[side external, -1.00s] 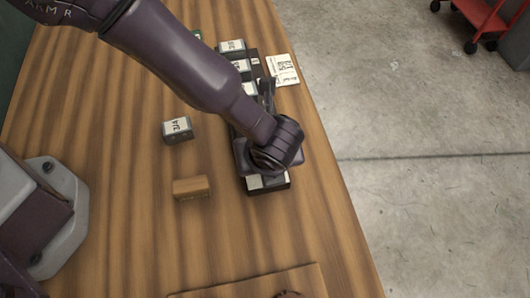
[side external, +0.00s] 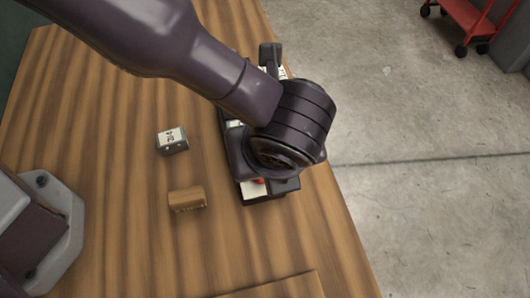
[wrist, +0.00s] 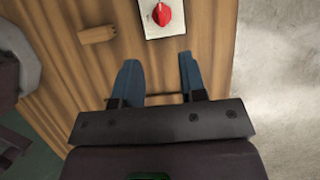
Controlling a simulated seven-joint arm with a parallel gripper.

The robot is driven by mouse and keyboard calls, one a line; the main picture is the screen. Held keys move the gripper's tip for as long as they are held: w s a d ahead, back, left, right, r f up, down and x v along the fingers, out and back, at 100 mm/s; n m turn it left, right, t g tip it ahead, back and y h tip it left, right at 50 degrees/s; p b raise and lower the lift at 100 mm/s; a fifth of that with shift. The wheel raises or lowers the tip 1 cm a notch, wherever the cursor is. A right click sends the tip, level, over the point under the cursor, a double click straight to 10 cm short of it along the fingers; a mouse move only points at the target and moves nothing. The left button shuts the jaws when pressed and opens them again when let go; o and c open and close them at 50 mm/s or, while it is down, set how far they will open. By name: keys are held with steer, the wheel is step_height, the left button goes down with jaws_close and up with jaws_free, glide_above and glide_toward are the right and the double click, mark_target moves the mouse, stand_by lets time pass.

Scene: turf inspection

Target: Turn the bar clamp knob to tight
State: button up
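A red knob (wrist: 162,14) with a white pointer mark sits on a pale plate (wrist: 150,30) at the top of the wrist view. In the side view only a sliver of red (side external: 259,181) and part of the plate (side external: 250,191) show below my wrist. My gripper (wrist: 158,60) is open and empty, its two blue fingers spread apart. The knob lies beyond the fingertips in the wrist view, apart from them. My wrist hides the fingers in the side view. No bar clamp can be made out beyond the knob and plate.
A wooden block (side external: 187,200) and a grey block with a white label (side external: 173,140) stand left of the plate. A flat board (side external: 290,286) lies at the near edge. The table's right edge is close to the plate. A red cart (side external: 478,18) stands on the floor.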

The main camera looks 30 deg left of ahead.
steer(key=o, duration=0.5)
steer(key=shift+a+f, duration=0.15)
steer(key=shift+f, duration=0.2)
steer(key=w+n+g, duration=0.6)
steer(key=w+n, duration=0.1)
steer(key=n, duration=1.1)
steer(key=shift+m, duration=0.3)
steer(key=x, duration=1.1)
steer(key=shift+s+f, duration=0.15)
steer(key=shift+f, duration=0.3)
